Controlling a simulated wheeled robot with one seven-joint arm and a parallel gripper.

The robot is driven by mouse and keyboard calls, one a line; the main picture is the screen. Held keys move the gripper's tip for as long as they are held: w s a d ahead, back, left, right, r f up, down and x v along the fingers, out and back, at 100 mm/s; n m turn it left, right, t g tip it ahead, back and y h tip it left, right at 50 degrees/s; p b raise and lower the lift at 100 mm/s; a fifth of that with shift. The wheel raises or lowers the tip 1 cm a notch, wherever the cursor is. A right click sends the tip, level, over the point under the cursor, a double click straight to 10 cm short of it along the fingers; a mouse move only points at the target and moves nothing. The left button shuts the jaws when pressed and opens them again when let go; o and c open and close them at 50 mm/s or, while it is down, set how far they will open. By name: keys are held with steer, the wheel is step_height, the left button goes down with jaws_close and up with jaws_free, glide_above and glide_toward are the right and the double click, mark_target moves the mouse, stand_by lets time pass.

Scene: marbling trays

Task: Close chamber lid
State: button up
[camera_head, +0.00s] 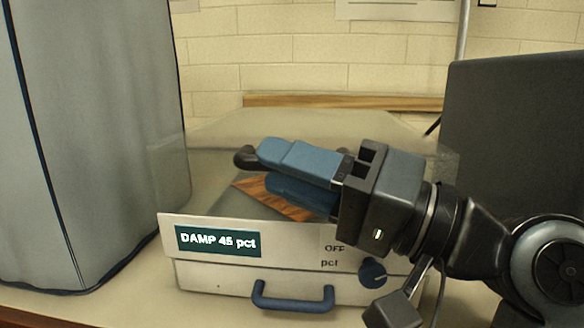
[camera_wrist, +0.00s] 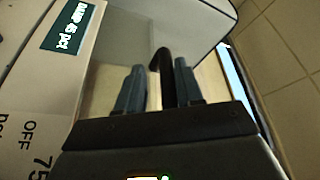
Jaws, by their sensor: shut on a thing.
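The chamber (camera_head: 215,277) is a pale box with a green display reading "DAMP 45 pct", a blue front handle (camera_head: 293,300) and a blue dial (camera_head: 372,272). Its lid (camera_head: 210,135) looks clear and greyish; how far it stands open is hard to tell. My gripper (camera_head: 258,160) reaches left over the chamber with its blue fingers shut on a black handle (camera_head: 243,158). In the wrist view this curved handle (camera_wrist: 163,62) stands between the two fingers, in front of a grey panel. The handle's joint with the lid is partly hidden.
A brown wooden piece (camera_head: 290,207) shows below my fingers. A tall grey covered block (camera_head: 85,130) stands close on the left, and a dark box (camera_head: 520,120) on the right. A brick wall (camera_head: 290,70) with a wooden strip is behind.

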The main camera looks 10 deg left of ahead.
steer(key=v, duration=0.8)
steer(key=shift+p, duration=0.35)
